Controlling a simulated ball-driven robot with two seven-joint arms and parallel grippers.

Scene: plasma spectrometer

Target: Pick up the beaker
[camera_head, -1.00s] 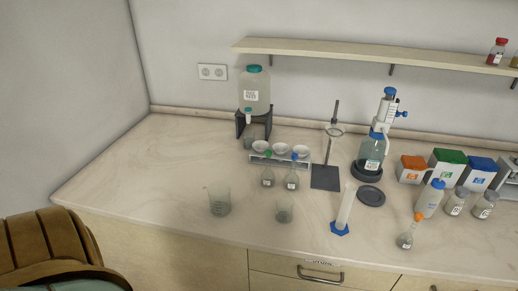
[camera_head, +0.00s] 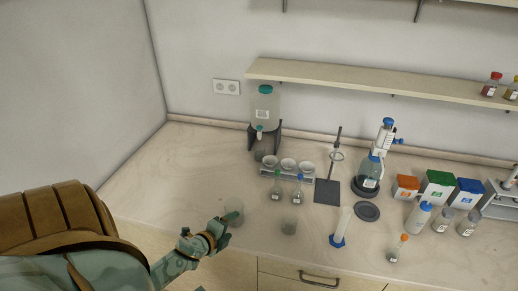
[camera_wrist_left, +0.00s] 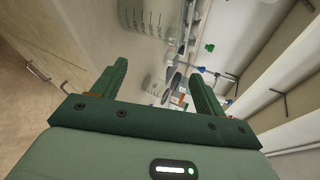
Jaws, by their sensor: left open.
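A clear glass beaker (camera_head: 235,206) with graduation marks stands upright near the counter's front left. A smaller clear beaker (camera_head: 289,227) stands to its right. My left gripper (camera_head: 222,230) is beside the larger beaker at its front left and partly overlaps it in the head view. In the left wrist view my gripper (camera_wrist_left: 158,70) is open, with nothing between its fingers. A beaker with printed marks (camera_wrist_left: 144,15) shows beyond the fingertips, cut by the top edge. Another glass vessel (camera_wrist_left: 154,84) lies farther off. I cannot tell whether the gripper touches glass. My right gripper is not in view.
Behind are stoppered flasks (camera_head: 276,194), a rack with white bowls (camera_head: 288,165), and a carboy (camera_head: 265,103) on a stand. A measuring cylinder (camera_head: 342,226) and a small orange-capped flask (camera_head: 397,249) stand to the right. The counter's left part is free.

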